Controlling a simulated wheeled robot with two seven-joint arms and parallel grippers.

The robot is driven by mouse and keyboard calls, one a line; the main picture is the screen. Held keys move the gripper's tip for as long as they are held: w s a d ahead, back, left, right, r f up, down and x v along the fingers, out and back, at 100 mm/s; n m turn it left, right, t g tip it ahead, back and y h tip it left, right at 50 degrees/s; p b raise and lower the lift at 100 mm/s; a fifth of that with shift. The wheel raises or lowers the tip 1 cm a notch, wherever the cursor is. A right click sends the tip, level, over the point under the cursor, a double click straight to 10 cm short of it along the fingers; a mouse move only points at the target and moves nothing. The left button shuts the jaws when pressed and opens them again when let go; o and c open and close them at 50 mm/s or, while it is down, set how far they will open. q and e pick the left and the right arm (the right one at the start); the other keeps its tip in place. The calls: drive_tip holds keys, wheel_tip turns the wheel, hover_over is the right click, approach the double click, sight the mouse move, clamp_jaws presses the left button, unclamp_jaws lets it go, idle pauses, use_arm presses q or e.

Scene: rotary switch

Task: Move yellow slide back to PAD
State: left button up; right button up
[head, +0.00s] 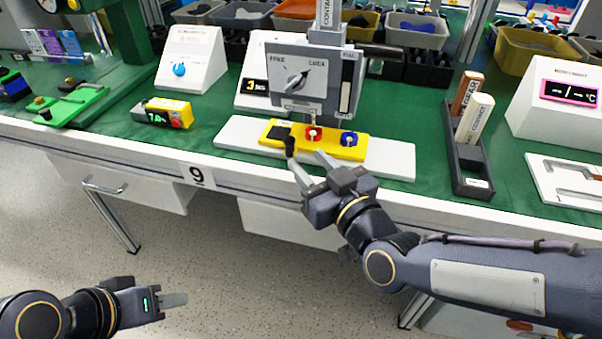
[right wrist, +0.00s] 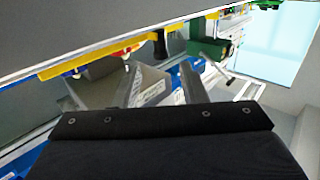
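The yellow slide (head: 347,146) lies on a long white base (head: 243,137) at the bench's front, with white base showing at both its ends. It carries a black handle (head: 284,136) at its left end, then a red knob (head: 313,133) and a blue knob (head: 348,139). My right gripper (head: 310,165) is open and empty just in front of the slide, its fingers apart and pointing toward it. In the right wrist view the black handle (right wrist: 160,43) shows ahead between the finger directions, apart from them. I cannot read a PAD label. My left gripper (head: 172,299) hangs low left, away from the bench.
A grey switch box with a dial (head: 297,82) stands above the slide. The bench's front edge (head: 196,174) runs beneath my right gripper.

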sight(293, 146)
drive_tip(key=shift+w+a+f, duration=0.2)
drive_tip(key=shift+w+a, duration=0.05)
drive_tip(key=shift+w, duration=0.1)
drive_tip(key=b+x, duration=0.1)
drive_tip(key=x, duration=0.6)
drive_tip(key=shift+r, duration=0.15)
drive_tip(key=shift+c, duration=0.3)
clamp_jaws()
